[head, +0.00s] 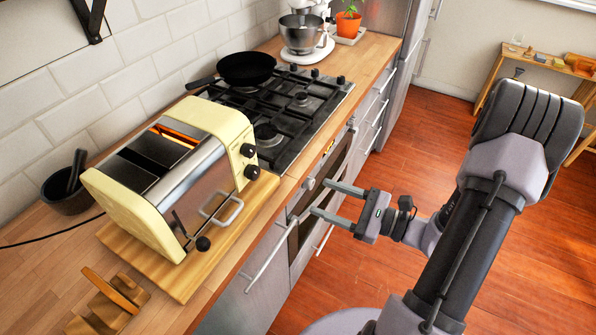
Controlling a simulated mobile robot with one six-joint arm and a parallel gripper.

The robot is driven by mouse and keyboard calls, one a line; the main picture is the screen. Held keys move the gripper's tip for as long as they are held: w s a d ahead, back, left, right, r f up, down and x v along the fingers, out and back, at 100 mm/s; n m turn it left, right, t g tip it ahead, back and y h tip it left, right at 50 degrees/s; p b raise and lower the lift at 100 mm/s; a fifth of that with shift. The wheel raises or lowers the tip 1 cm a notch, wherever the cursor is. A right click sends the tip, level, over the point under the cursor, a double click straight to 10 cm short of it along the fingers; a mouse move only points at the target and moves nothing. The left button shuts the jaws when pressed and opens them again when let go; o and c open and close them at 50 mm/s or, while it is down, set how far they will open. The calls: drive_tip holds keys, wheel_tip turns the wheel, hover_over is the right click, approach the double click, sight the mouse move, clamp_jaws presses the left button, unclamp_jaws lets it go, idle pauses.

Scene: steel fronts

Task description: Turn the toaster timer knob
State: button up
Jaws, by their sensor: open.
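A cream and chrome toaster (200,190) stands on a wooden board (180,288) on the counter at the left. Two dark knobs sit on its cream end panel: an upper knob (248,150) and a lower knob (252,172). I cannot tell which is the timer knob, or read any marks. A dark round knob (203,243) sits low on the front near a metal handle. One top slot glows orange. My gripper (319,197) is open and empty, with its two fingers pointing left. It is to the right of the toaster, apart from it, in front of the oven.
A gas hob (290,110) with a black pan (246,68) lies beyond the toaster. A stand mixer (303,30) and potted plant (348,22) are farther back. A dark mortar (68,195) and a wooden holder (108,303) flank the toaster. Open floor (430,130) lies right.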

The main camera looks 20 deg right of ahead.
sight(257, 174)
drive_tip(key=shift+n, duration=0.3)
drive_tip(key=x, duration=0.5)
drive_tip(key=b+x, duration=0.1)
drive_tip(key=x, duration=0.5)
drive_tip(key=b+x, duration=0.1)
drive_tip(key=x, duration=0.5)
drive_tip(key=shift+s+a+r, duration=0.15)
drive_tip(key=shift+s+a, duration=0.05)
drive_tip(key=shift+a, duration=0.2)
clamp_jaws()
unclamp_jaws()
drive_tip(key=shift+d, duration=0.1)
